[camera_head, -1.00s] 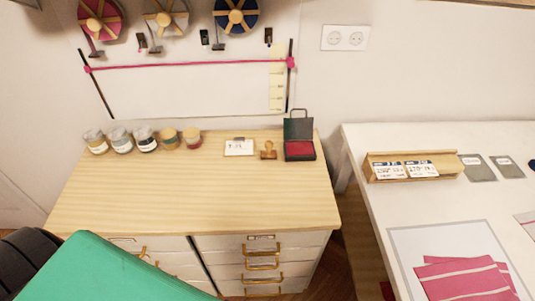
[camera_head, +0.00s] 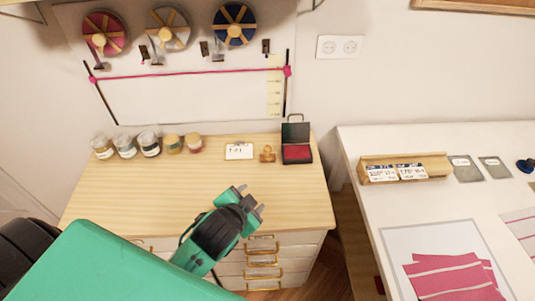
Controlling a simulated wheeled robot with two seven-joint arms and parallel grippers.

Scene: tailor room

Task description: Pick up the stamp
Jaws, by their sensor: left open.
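The wooden stamp (camera_head: 267,154) stands upright near the back right of the wooden-topped cabinet. It is between a small white card (camera_head: 239,151) and an open ink pad box (camera_head: 297,153) with a red pad. My left gripper (camera_head: 251,199) is open and empty, over the front right part of the cabinet top. It is apart from the stamp, on the near side of it. My right gripper is not in view.
Several small jars (camera_head: 149,144) stand in a row at the back left of the wooden top (camera_head: 130,195). The middle of the top is clear. A white table (camera_head: 352,150) with a wooden card holder (camera_head: 405,168) stands to the right, across a gap.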

